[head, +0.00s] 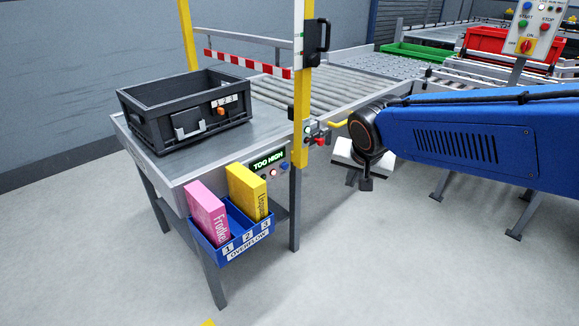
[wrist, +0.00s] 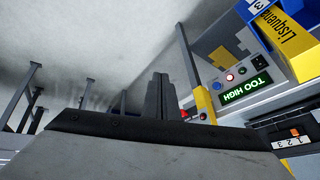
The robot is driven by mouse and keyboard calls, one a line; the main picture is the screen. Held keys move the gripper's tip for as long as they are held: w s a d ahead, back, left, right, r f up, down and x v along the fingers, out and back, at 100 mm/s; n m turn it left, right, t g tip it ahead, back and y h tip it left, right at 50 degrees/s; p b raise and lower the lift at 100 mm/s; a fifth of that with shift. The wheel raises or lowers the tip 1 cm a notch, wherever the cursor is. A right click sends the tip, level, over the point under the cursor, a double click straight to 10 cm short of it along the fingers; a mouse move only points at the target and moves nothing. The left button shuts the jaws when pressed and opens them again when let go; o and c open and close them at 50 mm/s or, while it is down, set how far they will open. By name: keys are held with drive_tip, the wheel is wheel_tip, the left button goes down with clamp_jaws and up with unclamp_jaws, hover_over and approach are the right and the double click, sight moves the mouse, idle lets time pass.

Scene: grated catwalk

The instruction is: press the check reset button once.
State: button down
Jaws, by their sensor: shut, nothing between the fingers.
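A small control panel (head: 278,168) on the front of the table carries a lit green "TOO HIGH" display (head: 268,160), a red round light or button (head: 273,172) and a blue button (head: 284,166). No label reading check reset is legible, so I cannot tell which is that button. My gripper (head: 366,184) is to the right of the panel, apart from it. In the wrist view its fingers (wrist: 159,76) are together and empty.
A black tote (head: 160,93) stands on the table. A blue overflow bin (head: 222,251) holds a pink box (head: 208,212) and a yellow box (head: 247,191). A yellow post (head: 302,90) with small controls (head: 317,139) stands between panel and gripper. The floor in front is clear.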

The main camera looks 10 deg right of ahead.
sight(286, 166)
drive_tip(key=w+a+f+m, duration=0.1)
drive_tip(key=w+a+m, duration=0.1)
drive_tip(key=w+a, duration=0.3)
drive_tip(key=w+a+f+m+t, duration=0.1)
drive_tip(key=w+a, duration=0.4)
drive_tip(key=w, duration=0.6)
drive_tip(key=shift+a+f+m+y, duration=0.2)
drive_tip(key=shift+f+m+y, duration=0.1)
drive_tip(key=shift+f+m, duration=0.4)
drive_tip(key=shift+f, duration=0.1)
drive_tip(key=w+a+f, duration=0.1)
drive_tip(key=w+f, duration=0.7)
drive_tip(key=w, duration=0.1)
drive_tip(key=shift+w+a, duration=0.15)
drive_tip(key=shift+a, duration=0.2)
